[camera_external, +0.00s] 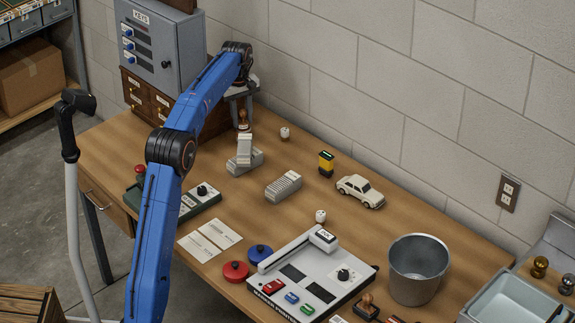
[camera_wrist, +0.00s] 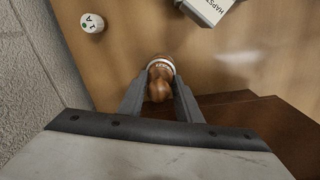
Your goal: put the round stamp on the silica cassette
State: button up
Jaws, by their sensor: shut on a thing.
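My gripper (camera_wrist: 160,90) points down near the back wall, beside the wooden cabinet. It is shut on the round stamp (camera_wrist: 160,82), which has a brown turned wooden handle and a pale lettered band. The stamp also shows below my gripper in the external view (camera_external: 243,121); I cannot tell whether its base touches the table. Two light grey ribbed blocks stand nearby: one (camera_external: 244,157) in front of the stamp, with an upright piece, and another (camera_external: 283,187) farther right. No readable label shows which is the silica cassette. A pale lettered block (camera_wrist: 207,10) is at the wrist view's top edge.
A small white cylinder (camera_wrist: 92,23) stands near the wall. A yellow-black block (camera_external: 326,163), a toy car (camera_external: 360,190) and a metal bucket (camera_external: 418,268) are farther right. The grey key cabinet (camera_external: 155,45) rises left of my gripper. Bare table separates the blocks.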

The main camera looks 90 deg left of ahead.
aim_at(242, 112)
jog(key=shift+f, duration=0.1)
jog(key=o, duration=1)
jog(key=shift+o, duration=0.2)
jog(key=r, duration=1.2)
jog(key=shift+s+d, duration=0.15)
jog(key=shift+s, duration=0.1)
jog(key=shift+r, duration=0.1)
